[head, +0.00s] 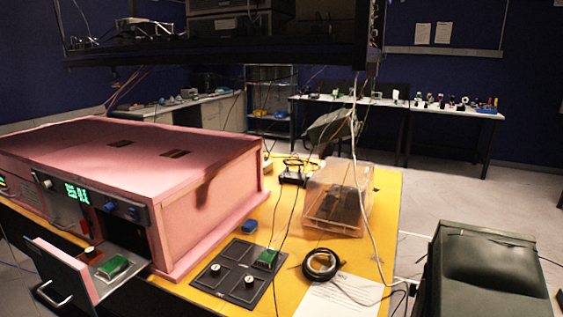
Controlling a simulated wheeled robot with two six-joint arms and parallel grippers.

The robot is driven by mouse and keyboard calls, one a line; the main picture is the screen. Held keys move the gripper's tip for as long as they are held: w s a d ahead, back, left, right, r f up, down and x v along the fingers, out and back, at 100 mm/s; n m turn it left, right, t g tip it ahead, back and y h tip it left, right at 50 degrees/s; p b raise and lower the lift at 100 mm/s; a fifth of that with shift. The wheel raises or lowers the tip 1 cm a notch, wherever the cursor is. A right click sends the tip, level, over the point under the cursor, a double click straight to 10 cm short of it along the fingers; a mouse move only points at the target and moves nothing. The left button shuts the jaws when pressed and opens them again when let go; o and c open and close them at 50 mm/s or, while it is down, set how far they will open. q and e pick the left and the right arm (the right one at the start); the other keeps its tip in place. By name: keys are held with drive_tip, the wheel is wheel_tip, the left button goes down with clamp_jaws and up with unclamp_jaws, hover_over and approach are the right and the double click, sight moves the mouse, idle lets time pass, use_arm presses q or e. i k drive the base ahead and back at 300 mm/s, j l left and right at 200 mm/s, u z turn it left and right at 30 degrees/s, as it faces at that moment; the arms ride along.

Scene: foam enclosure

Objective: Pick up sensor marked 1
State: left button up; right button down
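No marking "1" is legible, so I cannot tell which piece is the sensor marked 1. A black panel (232,264) with several outlined squares lies on the yellow table. Two small round white-topped pieces stand on it, one at its left (215,268) and one at its front (249,281). A green block (267,258) sits on its right square. Another green block (112,267) and a small round brown piece with a pale top (92,253) are in the open drawer of the pink foam enclosure (200,180). Neither of my grippers is in view.
The drawer front (62,270) with its handle juts out at left. A small blue block (249,225), a black cable coil (321,264), a white sheet (335,298) and a clear box (335,200) share the yellow table. Thin cables hang across it. A dark padded object (490,265) stands right.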

sight(90, 252)
drive_tip(key=u, duration=1.45)
drive_tip(key=i+u, duration=0.3)
drive_tip(key=i, duration=0.3)
drive_tip(key=i+u, duration=0.35)
drive_tip(key=i, duration=0.3)
drive_tip(key=i+z, duration=0.35)
drive_tip(key=i+j+z, duration=0.15)
drive_tip(key=i+z, duration=0.25)
drive_tip(key=k, duration=0.1)
